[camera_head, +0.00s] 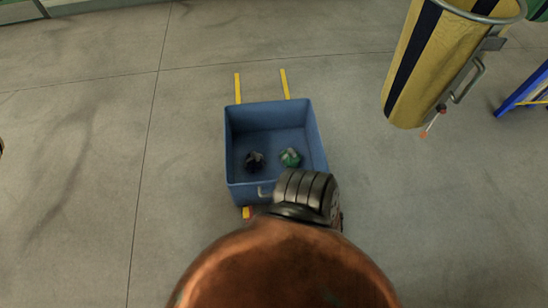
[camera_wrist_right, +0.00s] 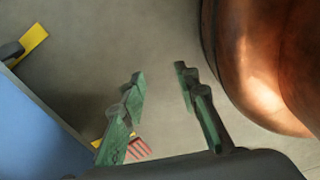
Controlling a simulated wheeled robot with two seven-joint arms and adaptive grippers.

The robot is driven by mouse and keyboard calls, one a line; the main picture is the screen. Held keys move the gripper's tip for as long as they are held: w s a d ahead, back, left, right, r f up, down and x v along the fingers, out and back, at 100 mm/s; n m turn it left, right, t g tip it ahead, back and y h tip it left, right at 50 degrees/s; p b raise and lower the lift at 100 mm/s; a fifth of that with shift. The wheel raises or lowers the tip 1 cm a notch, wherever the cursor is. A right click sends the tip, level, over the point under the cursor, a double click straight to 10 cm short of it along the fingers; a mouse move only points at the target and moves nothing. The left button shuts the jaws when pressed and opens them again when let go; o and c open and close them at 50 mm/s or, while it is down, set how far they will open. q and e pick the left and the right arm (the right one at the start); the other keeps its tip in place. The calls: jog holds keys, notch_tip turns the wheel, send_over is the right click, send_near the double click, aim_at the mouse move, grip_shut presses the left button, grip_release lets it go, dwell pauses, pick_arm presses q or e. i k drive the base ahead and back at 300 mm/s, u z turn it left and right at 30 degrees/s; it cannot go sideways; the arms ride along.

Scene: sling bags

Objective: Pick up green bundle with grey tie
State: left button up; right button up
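The green bundle (camera_head: 290,159) is small and has a pale greyish top. It lies on the floor of an open blue bin (camera_head: 240,118), right of centre near the front wall. My right gripper (camera_wrist_right: 160,74) shows in the right wrist view, with its two green-and-dark fingers spread apart and nothing between them. It points at bare floor outside the bin, whose blue wall (camera_wrist_right: 40,125) is at the left of that view. The bundle is not visible there. In the head view the fingers of my right gripper cannot be made out. My left gripper is not in view.
A dark bundle (camera_head: 254,161) lies left of the green one in the bin. Yellow strips (camera_head: 238,88) lie behind the bin. A yellow-and-black striped cylinder (camera_head: 425,65) stands at the upper right, near a blue frame (camera_head: 522,92). The floor left of the bin is clear.

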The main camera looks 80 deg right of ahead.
aim_at(290, 158)
jog(key=i, duration=0.85)
jog(key=z, duration=2.05)
